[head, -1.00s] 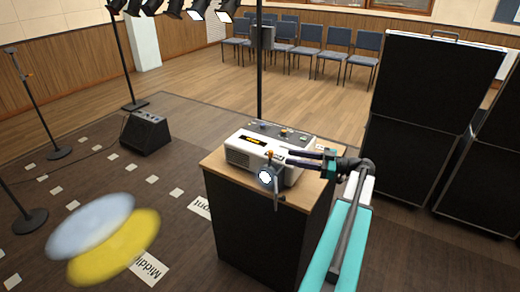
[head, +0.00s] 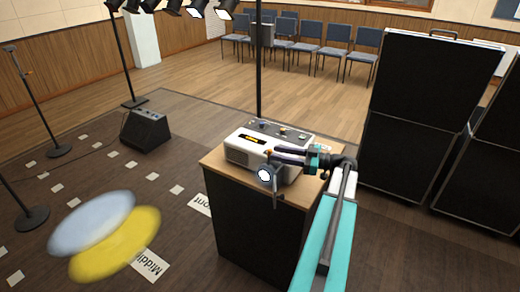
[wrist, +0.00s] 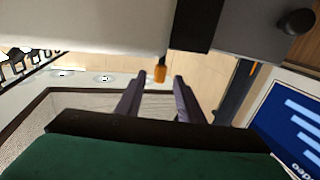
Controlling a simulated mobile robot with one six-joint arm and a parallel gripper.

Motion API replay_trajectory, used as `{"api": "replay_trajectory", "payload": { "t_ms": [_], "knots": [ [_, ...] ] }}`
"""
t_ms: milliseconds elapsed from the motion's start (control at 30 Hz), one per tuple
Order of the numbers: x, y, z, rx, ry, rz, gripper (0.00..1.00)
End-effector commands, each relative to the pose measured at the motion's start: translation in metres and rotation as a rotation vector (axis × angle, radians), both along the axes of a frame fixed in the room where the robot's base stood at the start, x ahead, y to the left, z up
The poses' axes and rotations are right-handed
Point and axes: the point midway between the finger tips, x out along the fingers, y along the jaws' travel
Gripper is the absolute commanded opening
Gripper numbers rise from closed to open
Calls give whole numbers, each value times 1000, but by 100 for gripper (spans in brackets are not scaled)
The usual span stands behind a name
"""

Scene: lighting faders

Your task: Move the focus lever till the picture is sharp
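A white projector-like box (head: 238,152) sits on a wooden-topped stand (head: 212,160), with a round lit lens (head: 264,175) at its front. The orange-tipped focus lever (wrist: 160,72) shows in the wrist view; its tip also shows in the head view (head: 268,154). My gripper (wrist: 156,82) is open, its two dark fingers on either side of the lever's line. The orange tip lies just beyond the fingertips, with gaps visible on both sides. On the floor, the picture is a pale blue patch (head: 88,222) overlapping a yellow patch (head: 120,250); both have soft, blurred edges.
Several small knobs (head: 283,131) stand on top of the box. A black pole (head: 259,70) rises behind it. Tall black cases (head: 405,110) stand at the right. A black wedge speaker (head: 145,132) sits on the floor at the left.

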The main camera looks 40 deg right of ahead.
Motion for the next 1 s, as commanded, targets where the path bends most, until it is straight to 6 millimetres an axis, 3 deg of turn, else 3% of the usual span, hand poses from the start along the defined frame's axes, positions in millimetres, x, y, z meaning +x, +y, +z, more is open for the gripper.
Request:
{"api": "replay_trajectory", "payload": {
  "t_ms": [500,1000],
  "knots": [
    [61,34,1,0,1,0,35],
    [70,38,0,0,0,-2,35]
  ]
}}
